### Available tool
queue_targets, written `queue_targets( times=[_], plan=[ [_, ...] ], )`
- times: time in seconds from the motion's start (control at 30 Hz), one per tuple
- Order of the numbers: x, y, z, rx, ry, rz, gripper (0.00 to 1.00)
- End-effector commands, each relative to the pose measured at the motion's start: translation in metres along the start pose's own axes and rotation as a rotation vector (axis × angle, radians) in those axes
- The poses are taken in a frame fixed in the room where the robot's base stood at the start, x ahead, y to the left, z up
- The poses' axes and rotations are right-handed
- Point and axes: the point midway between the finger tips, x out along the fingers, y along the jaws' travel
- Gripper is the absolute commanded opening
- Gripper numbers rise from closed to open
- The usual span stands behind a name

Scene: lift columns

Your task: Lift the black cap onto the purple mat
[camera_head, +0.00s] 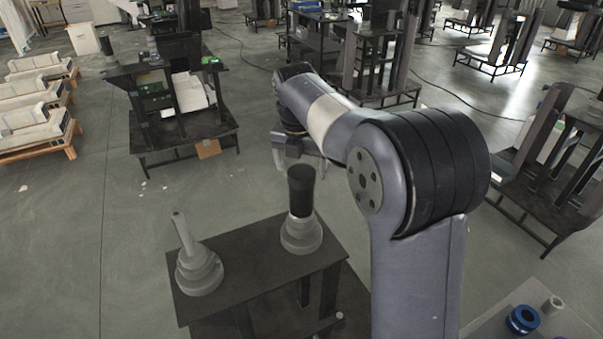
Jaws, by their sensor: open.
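The black cap (301,183) is a dark upright cylinder. It sits on top of a stepped grey base (301,235) at the right of the near dark table (250,256). My gripper (283,162) is above and beyond the cap in the picture, apart from it, with its jaws open and empty. My arm comes in from the right and hides part of the view behind it. I cannot make out a purple mat in this view.
A second stepped grey base with a bare thin post (182,235) stands at the table's left. A blue ring (522,319) and a small pale cylinder (553,307) are on a surface at the lower right. A dark workstation (165,100) stands at the back left.

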Motion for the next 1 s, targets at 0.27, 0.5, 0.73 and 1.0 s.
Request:
queue_targets(
  times=[0.27,0.5,0.73,1.0],
  plan=[
    [0.017,0.0,0.0,0.0,0.0,0.0,0.85],
    [0.017,0.0,0.0,0.0,0.0,0.0,0.75],
    [0.017,0.0,0.0,0.0,0.0,0.0,0.56],
    [0.017,0.0,0.0,0.0,0.0,-0.001,0.34]
  ],
)
